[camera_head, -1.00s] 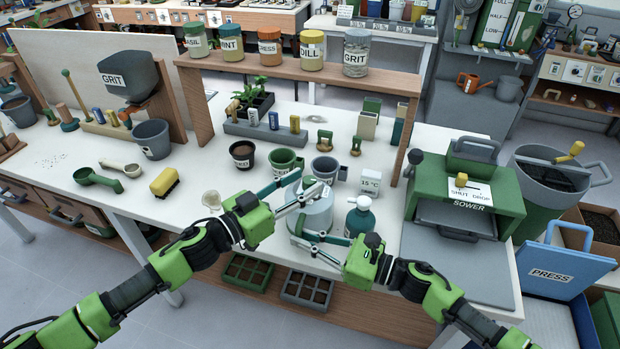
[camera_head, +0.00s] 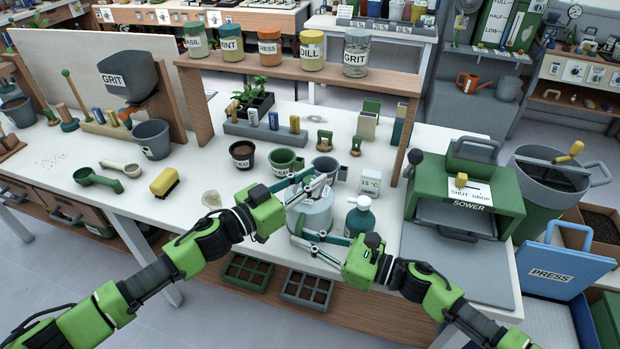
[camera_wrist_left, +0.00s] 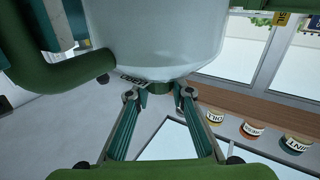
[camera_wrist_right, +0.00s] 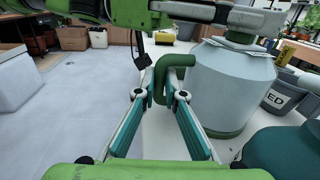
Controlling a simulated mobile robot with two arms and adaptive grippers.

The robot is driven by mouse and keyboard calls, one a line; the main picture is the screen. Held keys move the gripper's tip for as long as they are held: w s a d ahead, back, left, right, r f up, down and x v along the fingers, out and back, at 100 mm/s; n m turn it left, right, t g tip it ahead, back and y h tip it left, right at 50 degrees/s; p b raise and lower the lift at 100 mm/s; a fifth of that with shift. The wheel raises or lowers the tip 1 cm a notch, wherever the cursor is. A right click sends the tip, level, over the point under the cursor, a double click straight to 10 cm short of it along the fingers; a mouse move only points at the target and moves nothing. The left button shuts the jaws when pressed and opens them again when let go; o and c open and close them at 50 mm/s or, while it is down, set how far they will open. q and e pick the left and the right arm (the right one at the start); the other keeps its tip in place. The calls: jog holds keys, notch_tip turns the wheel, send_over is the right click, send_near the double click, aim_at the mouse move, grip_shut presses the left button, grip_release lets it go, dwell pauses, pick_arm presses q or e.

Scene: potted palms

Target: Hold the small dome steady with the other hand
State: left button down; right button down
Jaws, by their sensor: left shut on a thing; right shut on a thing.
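The small dome (camera_head: 312,217) is a pale grey, rounded vessel with a green side handle, standing near the table's front edge. My left gripper (camera_head: 319,183) is at its top. In the left wrist view, its fingertips (camera_wrist_left: 158,90) close on the green knob (camera_wrist_left: 157,87) at the crown of the dome (camera_wrist_left: 155,40). My right gripper (camera_head: 297,236) reaches in low from the front. In the right wrist view, its fingertips (camera_wrist_right: 160,95) are shut on the green handle (camera_wrist_right: 168,72) beside the dome (camera_wrist_right: 230,90). The arms hide part of the dome.
A teal bottle (camera_head: 360,217) stands close to the right of the dome. A green pot (camera_head: 285,162) and a grey pot (camera_head: 325,168) stand behind it. A glassy round piece (camera_head: 211,200) lies left. The green sower (camera_head: 468,195) stands to the right.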

aim_at(310, 179)
pick_arm(q)
jog(key=shift+m+g+h, duration=0.3)
jog(key=shift+g, duration=0.1)
jog(key=m+g+h, duration=0.2)
jog(key=g, duration=0.2)
jog(key=shift+w+m, duration=0.1)
jog(key=shift+m, duration=0.3)
jog(key=shift+m+g+h, duration=0.9)
jog(key=shift+m+g, duration=1)
jog(key=shift+g, duration=0.8)
jog(key=shift+m+g, duration=0.4)
jog(key=shift+g, duration=0.4)
jog(key=shift+s+f+m+g, duration=0.1)
jog(key=shift+s+m+g, duration=0.1)
jog(key=shift+m+g, duration=0.3)
jog(key=c, duration=1.8)
grip_release()
jog(key=shift+o, duration=0.2)
jog(key=shift+r, duration=0.2)
notch_tip(310, 179, up, 10)
jog(key=shift+f, duration=0.15)
